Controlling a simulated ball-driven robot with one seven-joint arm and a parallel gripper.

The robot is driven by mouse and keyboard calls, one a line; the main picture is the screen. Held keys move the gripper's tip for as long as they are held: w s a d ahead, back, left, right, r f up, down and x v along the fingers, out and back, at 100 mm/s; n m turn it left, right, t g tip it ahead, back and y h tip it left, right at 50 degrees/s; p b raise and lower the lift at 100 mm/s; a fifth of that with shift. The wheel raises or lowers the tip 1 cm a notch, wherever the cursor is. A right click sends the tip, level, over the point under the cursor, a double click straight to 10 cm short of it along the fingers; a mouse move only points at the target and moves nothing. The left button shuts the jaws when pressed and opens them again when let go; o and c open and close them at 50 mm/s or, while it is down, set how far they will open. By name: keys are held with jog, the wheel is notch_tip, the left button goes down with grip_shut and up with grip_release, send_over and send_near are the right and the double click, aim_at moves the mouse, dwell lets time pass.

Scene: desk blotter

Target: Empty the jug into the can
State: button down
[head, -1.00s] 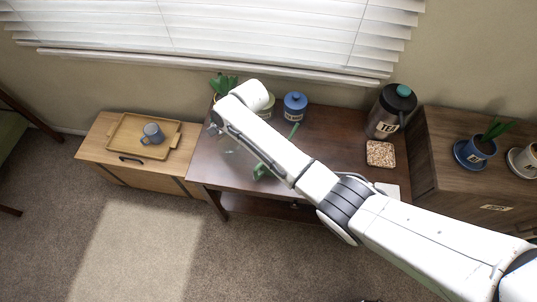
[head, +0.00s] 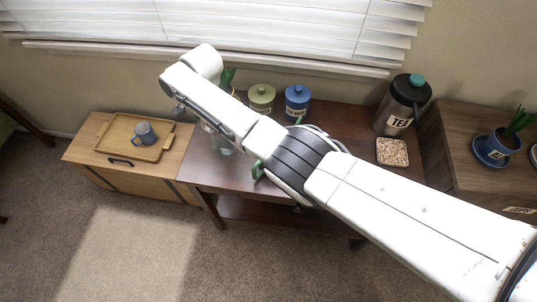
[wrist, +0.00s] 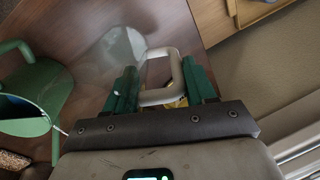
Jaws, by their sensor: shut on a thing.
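The jug is clear glass and hard to make out. In the head view the jug (head: 222,144) shows faintly below my forearm, near the dark table's left end. In the wrist view its pale handle (wrist: 163,72) lies between the green fingers of my gripper (wrist: 161,86), which is shut on it. The jug's glass body (wrist: 118,50) extends beyond the fingers; I cannot tell its contents or fill. The can is a green watering can (wrist: 38,88), left of my gripper in the wrist view. In the head view the can (head: 258,171) is mostly hidden behind my arm.
A green canister (head: 261,97), a blue canister (head: 297,100) and a plant (head: 227,77) stand at the table's back. A tea dispenser (head: 398,110) and a seed-filled dish (head: 392,152) are at right. A tray (head: 117,128) holding a mug (head: 144,133) sits on the left cabinet.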

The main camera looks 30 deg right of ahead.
jog(key=shift+w+a+f+g+h+b, duration=0.2)
jog(key=shift+w+f+g+h+b, duration=0.15)
jog(key=shift+b, duration=1.85)
jog(key=shift+w+a+f+b, duration=0.1)
jog(key=shift+w+b, duration=0.05)
jog(key=shift+b, duration=0.75)
jog(key=shift+g+b, duration=0.35)
jog(key=shift+b, duration=0.65)
jog(key=shift+w+r, duration=0.1)
jog(key=shift+r, duration=0.2)
